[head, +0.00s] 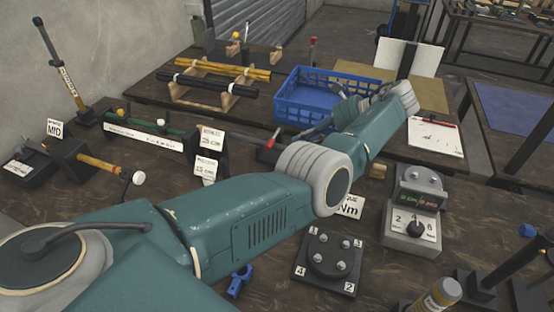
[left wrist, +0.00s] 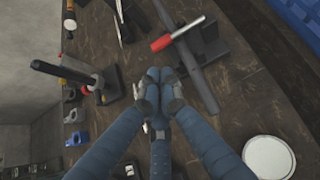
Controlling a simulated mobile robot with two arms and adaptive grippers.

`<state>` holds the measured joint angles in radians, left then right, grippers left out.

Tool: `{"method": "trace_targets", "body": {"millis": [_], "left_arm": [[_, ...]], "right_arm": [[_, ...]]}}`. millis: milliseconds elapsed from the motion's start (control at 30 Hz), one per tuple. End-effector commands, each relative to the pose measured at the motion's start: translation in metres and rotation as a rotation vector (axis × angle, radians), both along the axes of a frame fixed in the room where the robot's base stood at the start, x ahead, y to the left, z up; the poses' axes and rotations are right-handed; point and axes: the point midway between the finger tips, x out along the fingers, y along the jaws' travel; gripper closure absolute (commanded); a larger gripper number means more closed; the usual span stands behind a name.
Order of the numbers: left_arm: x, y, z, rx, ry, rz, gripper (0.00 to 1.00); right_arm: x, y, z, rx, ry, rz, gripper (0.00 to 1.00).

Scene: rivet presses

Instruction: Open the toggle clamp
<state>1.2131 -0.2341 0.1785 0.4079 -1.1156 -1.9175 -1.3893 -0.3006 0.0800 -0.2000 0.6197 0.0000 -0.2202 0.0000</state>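A red-handled fixture that looks like the toggle clamp shows in the head view, where its red handle (head: 272,138) sticks up behind my left arm. In the left wrist view the red handle (left wrist: 168,42) lies across a long dark bar (left wrist: 192,62). My left gripper (left wrist: 156,88) is just below the handle in that picture, apart from it. Its blue fingers are drawn together, with nothing clear between them. In the head view my left forearm and wrist hide much of the fixture and the fingertips. My right gripper is not in view.
A blue crate (head: 300,105) stands behind my left wrist. A dark upright lever (left wrist: 60,72) stands left of the gripper in the wrist view. A numbered black block (head: 327,290) and a grey dial box (head: 410,240) stand right of my arm. Bare tabletop shows beside the wrist-view fingers.

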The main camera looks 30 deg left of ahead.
Motion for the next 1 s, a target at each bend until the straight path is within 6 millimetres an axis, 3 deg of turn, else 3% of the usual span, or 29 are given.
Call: {"method": "trace_targets", "body": {"millis": [100,267,400,700,1000], "left_arm": [[0.0,0.0,-0.016,0.0,-0.001,0.001,1.0],[-0.002,0.007,-0.02,0.0,0.0,0.001,1.0],[-0.007,0.023,-0.032,0.001,0.002,0.004,1.0],[-0.017,0.062,-0.069,0.0,0.0,0.002,1.0],[-0.021,0.076,-0.078,0.001,0.001,0.001,1.0]], "right_arm": [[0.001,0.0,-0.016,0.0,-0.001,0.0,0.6],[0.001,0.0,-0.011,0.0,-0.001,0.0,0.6],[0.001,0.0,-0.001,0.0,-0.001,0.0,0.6],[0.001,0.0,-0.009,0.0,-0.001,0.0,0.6],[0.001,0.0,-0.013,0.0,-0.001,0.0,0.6]]}}
